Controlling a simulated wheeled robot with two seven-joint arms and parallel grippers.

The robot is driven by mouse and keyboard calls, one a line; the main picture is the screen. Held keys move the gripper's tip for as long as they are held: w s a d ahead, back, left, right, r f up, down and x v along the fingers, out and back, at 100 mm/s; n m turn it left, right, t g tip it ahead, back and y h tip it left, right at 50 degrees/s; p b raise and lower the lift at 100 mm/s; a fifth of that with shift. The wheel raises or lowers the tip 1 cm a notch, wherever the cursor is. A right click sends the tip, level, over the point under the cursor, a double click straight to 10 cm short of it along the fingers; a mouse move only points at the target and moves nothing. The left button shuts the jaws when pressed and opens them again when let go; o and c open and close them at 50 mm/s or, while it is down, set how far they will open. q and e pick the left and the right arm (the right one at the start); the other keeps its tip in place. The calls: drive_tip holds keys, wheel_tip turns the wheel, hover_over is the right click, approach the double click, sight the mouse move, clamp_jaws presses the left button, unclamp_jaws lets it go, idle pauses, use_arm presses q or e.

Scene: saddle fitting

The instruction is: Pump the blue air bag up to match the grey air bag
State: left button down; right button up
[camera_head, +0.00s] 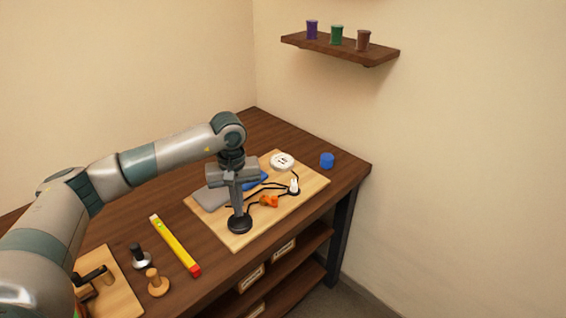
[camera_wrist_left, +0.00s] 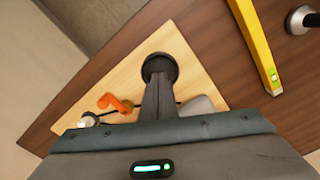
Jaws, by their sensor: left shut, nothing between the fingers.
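The blue air bag (camera_head: 256,181) lies on a light wooden board, partly hidden behind my left gripper. The grey air bag (camera_head: 211,198) lies beside it on the left, and a corner shows in the left wrist view (camera_wrist_left: 198,104). A round black pump (camera_head: 240,225) sits at the board's front edge; it also shows in the left wrist view (camera_wrist_left: 160,66). My left gripper (camera_head: 238,208) points down at the pump, shut and empty, its tips at or just above the pump top; contact cannot be told. An orange valve (camera_head: 269,201) lies right of it. My right gripper is not in view.
A white round dial (camera_head: 283,161) and a small white-topped part (camera_head: 294,186) with black hoses are on the board (camera_head: 310,185).

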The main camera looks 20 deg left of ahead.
use_arm(q)
drive_tip(key=shift+f, duration=0.15)
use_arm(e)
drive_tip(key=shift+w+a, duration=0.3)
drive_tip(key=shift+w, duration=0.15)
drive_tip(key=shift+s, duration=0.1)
use_arm(q)
drive_tip(key=shift+r, duration=0.3)
drive_tip(key=shift+r+p, duration=0.55)
drive_tip(key=shift+r, duration=0.65)
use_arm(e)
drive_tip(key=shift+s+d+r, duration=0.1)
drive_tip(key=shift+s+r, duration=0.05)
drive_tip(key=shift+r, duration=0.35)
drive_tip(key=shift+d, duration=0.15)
